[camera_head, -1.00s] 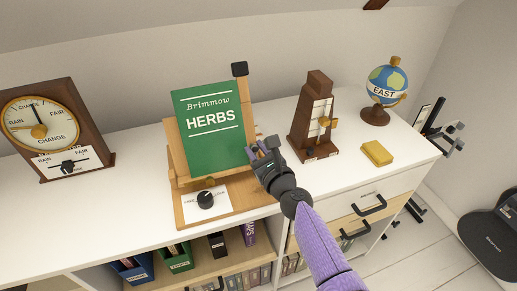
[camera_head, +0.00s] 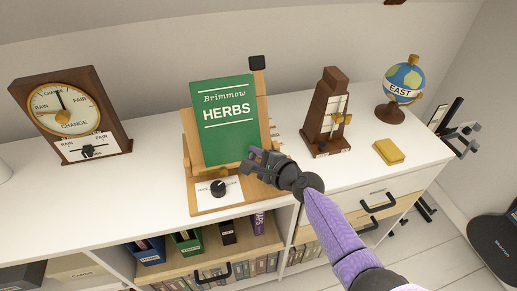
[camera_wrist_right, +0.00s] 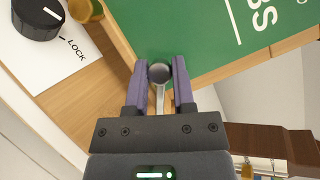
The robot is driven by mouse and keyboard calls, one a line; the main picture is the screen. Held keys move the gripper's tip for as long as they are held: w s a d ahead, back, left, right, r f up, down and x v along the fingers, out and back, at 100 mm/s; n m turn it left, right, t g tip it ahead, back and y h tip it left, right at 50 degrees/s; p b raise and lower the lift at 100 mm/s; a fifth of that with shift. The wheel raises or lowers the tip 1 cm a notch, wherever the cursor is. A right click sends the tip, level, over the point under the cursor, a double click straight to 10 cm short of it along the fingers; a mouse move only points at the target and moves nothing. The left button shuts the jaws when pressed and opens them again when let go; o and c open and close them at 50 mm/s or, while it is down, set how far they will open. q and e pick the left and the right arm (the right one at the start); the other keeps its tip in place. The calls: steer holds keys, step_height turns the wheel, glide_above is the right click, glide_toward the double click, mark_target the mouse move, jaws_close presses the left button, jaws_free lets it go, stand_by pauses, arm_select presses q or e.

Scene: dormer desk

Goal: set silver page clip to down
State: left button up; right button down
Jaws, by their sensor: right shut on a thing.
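The silver page clip (camera_wrist_right: 160,75) shows in the right wrist view as a round grey end on a thin pale stem, at the lower edge of the green Herbs book (camera_head: 226,118). My right gripper (camera_wrist_right: 159,85) has its two purple-lined fingers on either side of the clip and is shut on it. In the head view my right gripper (camera_head: 256,158) is at the book's lower right corner and hides the clip. The book leans upright on a wooden stand (camera_head: 190,150). My left gripper is not in view.
A black knob (camera_head: 218,188) on a white label stands on the stand's base; the label reads LOCK in the wrist view. A metronome (camera_head: 325,115), a globe (camera_head: 404,84) and a yellow sponge-like block (camera_head: 388,151) are to the right. A barometer (camera_head: 70,115) stands left.

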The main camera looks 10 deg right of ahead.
steer(key=n, duration=0.1)
steer(key=n+g, duration=0.1)
steer(key=f+n+p, duration=0.1)
steer(key=shift+s+a+f+g, duration=0.1)
steer(key=shift+s+a+g, duration=0.2)
steer(key=shift+s+f+n+g+p, duration=0.2)
steer(key=shift+f+n+g, duration=0.15)
steer(key=shift+n, duration=0.4)
steer(key=shift+s+f+n+g+p, duration=0.1)
steer(key=shift+f+n+g+p, duration=0.15)
steer(key=shift+n, duration=0.5)
steer(key=shift+a+f+h, duration=0.1)
steer(key=shift+h, duration=0.2)
steer(key=shift+c, duration=2.2)
jaws_free()
